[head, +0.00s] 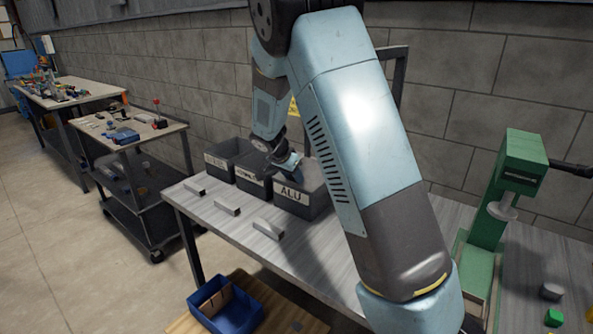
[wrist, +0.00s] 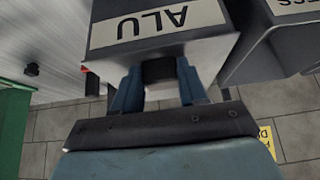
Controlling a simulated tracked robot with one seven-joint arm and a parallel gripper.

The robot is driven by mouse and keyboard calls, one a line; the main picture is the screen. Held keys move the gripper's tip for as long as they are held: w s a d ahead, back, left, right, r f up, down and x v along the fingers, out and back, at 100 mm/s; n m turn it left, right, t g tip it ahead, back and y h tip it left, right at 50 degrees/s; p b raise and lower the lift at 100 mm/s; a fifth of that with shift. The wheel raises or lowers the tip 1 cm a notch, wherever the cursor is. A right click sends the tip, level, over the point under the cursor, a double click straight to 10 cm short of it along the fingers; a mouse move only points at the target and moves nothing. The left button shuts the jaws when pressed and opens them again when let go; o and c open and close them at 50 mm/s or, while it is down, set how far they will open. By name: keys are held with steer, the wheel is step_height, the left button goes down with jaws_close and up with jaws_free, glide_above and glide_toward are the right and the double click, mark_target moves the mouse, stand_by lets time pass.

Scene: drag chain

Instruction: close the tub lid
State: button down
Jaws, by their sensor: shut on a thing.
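The grey tub marked ALU (head: 292,196) stands on the metal-topped table at the right end of a row of tubs. Its label side (wrist: 100,38) fills the upper middle of the wrist view. A light grey lid surface (wrist: 212,55) borders the label side there. My gripper (wrist: 158,78) has its two blue fingers on either side of a dark lid handle (wrist: 158,70), shut on it. In the head view my gripper (head: 291,172) is over the ALU tub. My arm hides the tub's right part, and the lid's exact angle cannot be told.
Other tubs (head: 228,157) stand directly left of the ALU tub. Several metal bars (head: 227,209) lie in front on the table. A green press (head: 510,185) stands at the right and a block wall (head: 470,90) behind. A blue bin (head: 238,309) sits below.

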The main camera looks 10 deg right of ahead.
steer(key=shift+s+a+f, duration=0.35)
steer(key=shift+a+f, duration=0.05)
steer(key=shift+f, duration=0.3)
steer(key=c, duration=0.6)
jaws_free()
steer(key=shift+f, duration=0.1)
steer(key=w+v, duration=0.1)
steer(key=v, duration=1.3)
steer(key=shift+d+r, duration=0.25)
steer(key=shift+r, duration=0.3)
